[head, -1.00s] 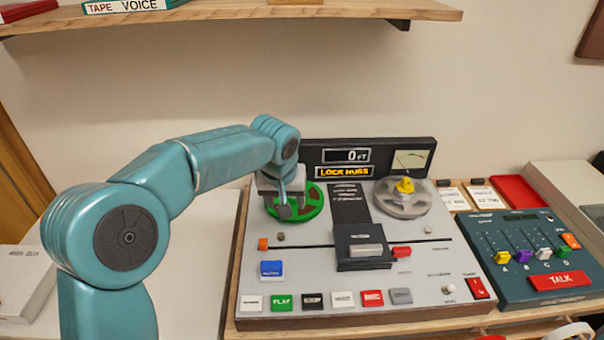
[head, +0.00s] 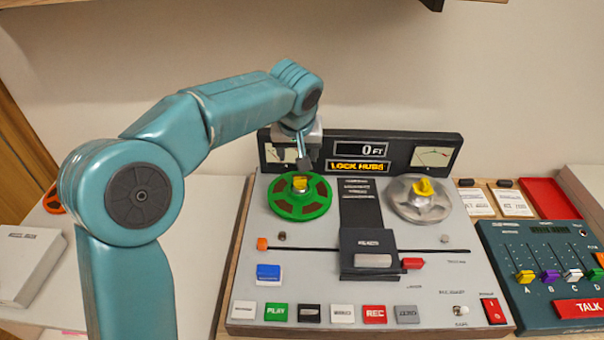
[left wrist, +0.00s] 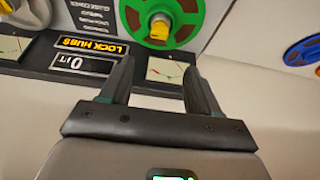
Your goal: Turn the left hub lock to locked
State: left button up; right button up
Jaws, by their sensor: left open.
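The left hub lock is a yellow knob (head: 300,184) at the centre of the green reel (head: 288,207) on the tape deck's left side. The knob also shows in the left wrist view (left wrist: 159,27), on the green reel (left wrist: 190,22). My left gripper (head: 304,166) is above and behind the reel, in front of the deck's upright panel. Its fingers (left wrist: 158,92) are apart with nothing between them, clear of the knob. The right hub lock, a yellow knob (head: 424,188), sits on the silver reel (head: 405,206). My right gripper is not in view.
The panel's lit sign (head: 358,166) reads LOCK HUBS, below a counter (head: 361,149) at 0 FT. Buttons, including green PLAY (head: 276,312), line the deck's front. A teal mixer (head: 535,265) stands at right. A shelf hangs above.

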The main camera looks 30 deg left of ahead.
aim_at(300, 178)
pick_arm(q)
jog(key=x, duration=1.3)
jog(key=shift+d+f, duration=0.1)
jog(key=shift+f, duration=0.05)
jog(key=shift+p, duration=0.3)
jog(key=c, duration=1)
